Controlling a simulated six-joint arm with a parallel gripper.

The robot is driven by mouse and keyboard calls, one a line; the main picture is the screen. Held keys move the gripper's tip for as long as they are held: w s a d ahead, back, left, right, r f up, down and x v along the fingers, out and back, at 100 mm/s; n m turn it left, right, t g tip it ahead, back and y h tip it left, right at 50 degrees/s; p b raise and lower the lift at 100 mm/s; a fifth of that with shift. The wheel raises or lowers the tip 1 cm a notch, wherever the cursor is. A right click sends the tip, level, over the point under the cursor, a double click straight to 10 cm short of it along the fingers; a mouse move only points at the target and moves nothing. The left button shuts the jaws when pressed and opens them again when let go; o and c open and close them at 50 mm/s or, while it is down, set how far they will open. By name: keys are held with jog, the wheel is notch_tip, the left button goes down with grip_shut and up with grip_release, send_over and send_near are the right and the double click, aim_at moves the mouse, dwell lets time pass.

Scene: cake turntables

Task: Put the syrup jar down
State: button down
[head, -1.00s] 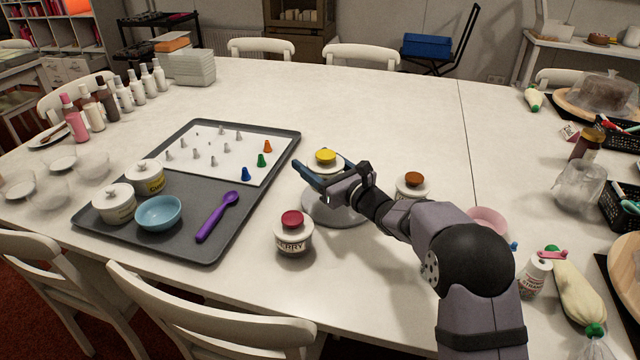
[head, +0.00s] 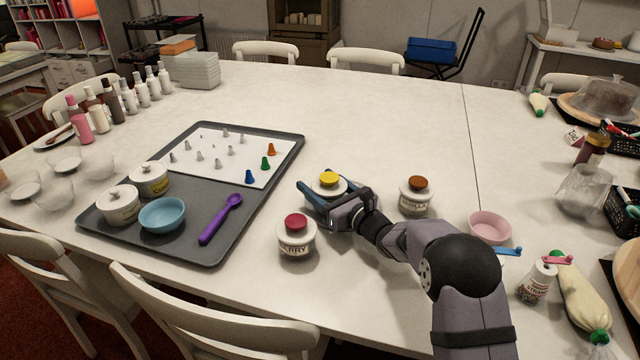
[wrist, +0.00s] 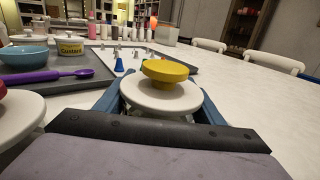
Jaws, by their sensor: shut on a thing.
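The syrup jar, with a white lid and yellow knob (head: 329,179), is upright between the blue fingers of my gripper (head: 325,192). Its lid also shows in the wrist view (wrist: 162,97), with a finger on each side. My gripper is shut on the jar, low over the table right of the grey tray. The jar's body and label are hidden by the fingers and wrist. I cannot tell whether its base touches the table.
A red-knobbed jar (head: 296,238) stands close in front and left of my gripper, and a brown-knobbed jar (head: 416,197) stands to its right. The grey tray (head: 265,190) is to the left. A pink bowl (head: 490,228) lies farther right. The table behind is clear.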

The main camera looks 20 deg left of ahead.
aim_at(328, 176)
jog(key=shift+f, duration=0.1)
jog(key=shift+c, duration=2.4)
grip_release()
jog(key=shift+s+d, duration=0.3)
jog(key=shift+d, duration=0.2)
jog(key=shift+v, duration=1.05)
notch_tip(328, 176, up, 7)
jog(key=shift+a+r, duration=0.1)
jog(key=shift+r, duration=0.05)
